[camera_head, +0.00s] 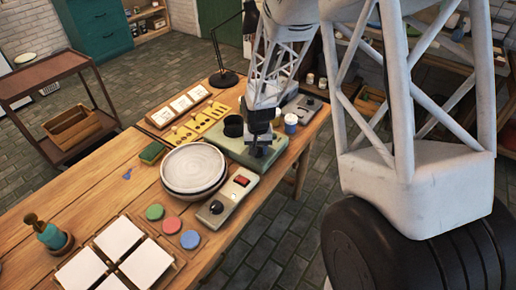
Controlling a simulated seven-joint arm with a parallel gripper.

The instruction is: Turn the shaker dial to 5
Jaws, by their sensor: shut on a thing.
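The shaker (226,146) is a pale green box on the far right part of the wooden table. It has dark round cup holders (233,126) on top. My gripper (258,149) reaches down from above to the shaker's front right side. It is shut on the shaker dial, which is mostly hidden behind the dark fingers. The dial's number marks are too small and covered to read, so I cannot tell its setting.
A pale plate (193,165) sits left of the shaker. A grey control box (228,196) with a red switch and dark knob stands in front. Paint pots (290,123) stand close on the right. Coloured discs (171,225) and white tiles (147,263) lie nearer.

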